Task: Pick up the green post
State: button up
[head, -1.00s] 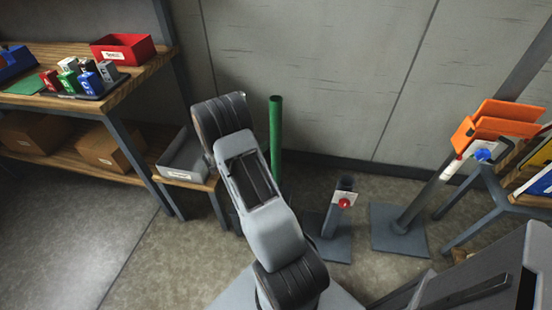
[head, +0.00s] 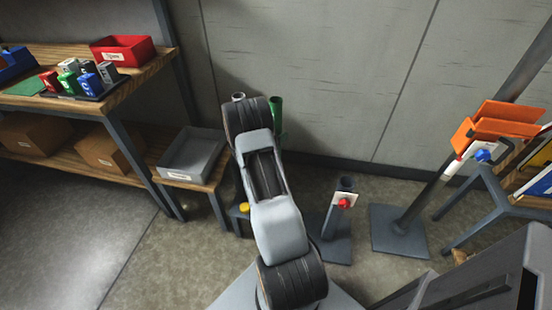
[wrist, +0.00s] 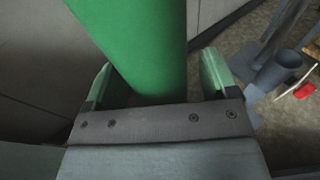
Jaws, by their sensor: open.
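The green post (head: 276,115) stands upright behind my arm in the head view; only its upper part shows at the right of the arm, and the lower part is hidden. In the wrist view the green post (wrist: 140,45) is large and close, between the two fingers of my gripper (wrist: 157,78). The fingers are apart, one on each side of the post. Whether either finger touches it I cannot tell. In the head view my gripper is hidden behind the arm.
A grey post (head: 238,98) with a yellow knob (head: 244,207) stands just left of my arm. A short stand with a red knob (head: 344,203) is to the right. A wooden shelf (head: 150,68) is at left, with a grey bin (head: 192,155). An orange-topped stand (head: 400,225) is farther right.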

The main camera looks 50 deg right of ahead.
jog(key=shift+c, duration=0.2)
grip_shut()
dwell(0.6)
